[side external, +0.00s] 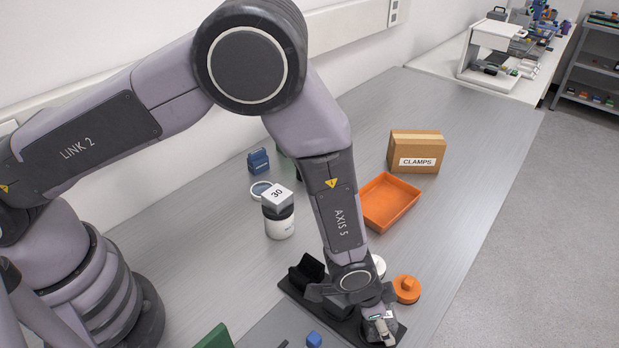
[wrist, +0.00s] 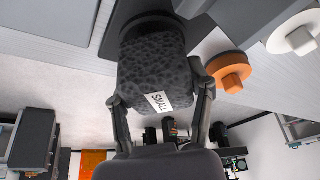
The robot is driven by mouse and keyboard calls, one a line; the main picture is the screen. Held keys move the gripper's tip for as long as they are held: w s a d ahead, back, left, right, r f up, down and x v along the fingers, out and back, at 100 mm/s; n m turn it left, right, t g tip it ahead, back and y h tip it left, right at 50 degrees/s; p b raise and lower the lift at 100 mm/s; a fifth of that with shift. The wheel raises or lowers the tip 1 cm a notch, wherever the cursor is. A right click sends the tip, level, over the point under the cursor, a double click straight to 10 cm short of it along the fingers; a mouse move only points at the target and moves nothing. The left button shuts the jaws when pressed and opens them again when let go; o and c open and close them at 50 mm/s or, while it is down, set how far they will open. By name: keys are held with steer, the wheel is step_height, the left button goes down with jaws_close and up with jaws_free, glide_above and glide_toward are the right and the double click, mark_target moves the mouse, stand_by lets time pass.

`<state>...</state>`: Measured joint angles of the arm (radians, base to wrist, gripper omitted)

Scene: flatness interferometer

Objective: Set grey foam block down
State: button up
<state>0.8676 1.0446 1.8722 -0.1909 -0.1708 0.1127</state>
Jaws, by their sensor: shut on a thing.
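The grey foam block (wrist: 150,68) is dark and speckled, with a white "SMALL" label, and fills the middle of the wrist view. My gripper (wrist: 160,98) is shut on it, one finger on each side. In the side external view my gripper (side external: 378,318) is low at the right end of a black base plate (side external: 295,296). The block is mostly hidden there. In the wrist view its far end lies over the dark plate (wrist: 98,42). I cannot tell whether it touches the plate.
A black cradle (side external: 307,270) stands at the plate's left end. An orange knobbed disc (side external: 406,289) lies close right of my gripper, near a partly hidden white disc (side external: 379,265). An orange tray (side external: 390,202), a CLAMPS box (side external: 416,150) and a white jar (side external: 279,226) stand farther back.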

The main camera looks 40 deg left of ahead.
steer(key=shift+f, duration=0.2)
steer(key=o, duration=0.7)
